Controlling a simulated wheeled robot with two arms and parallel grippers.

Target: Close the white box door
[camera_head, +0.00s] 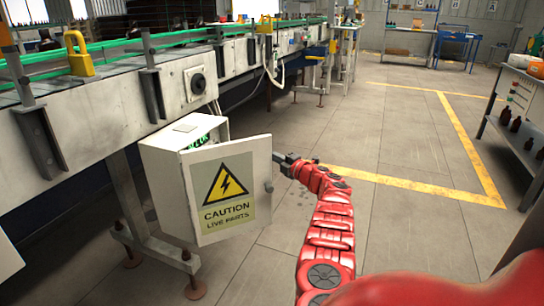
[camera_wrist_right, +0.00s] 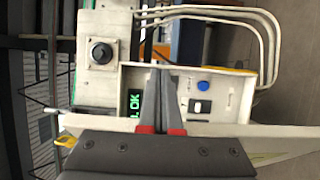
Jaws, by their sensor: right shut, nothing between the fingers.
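The white box (camera_head: 172,140) hangs beside the conveyor in the head view. Its door (camera_head: 230,158) stands open and carries a yellow caution label (camera_head: 228,187). In the right wrist view the shut fingers (camera_wrist_right: 163,98) point at the box interior, with a green display (camera_wrist_right: 134,104) and blue button (camera_wrist_right: 203,86). The door (camera_wrist_right: 245,130) shows edge-on there. My left gripper is out of view.
The conveyor (camera_head: 110,72) with green rails runs along the left, its support leg (camera_head: 140,215) standing near the box. A shelf (camera_head: 515,140) with bottles stands at the far right. The floor (camera_head: 400,220) between has free room.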

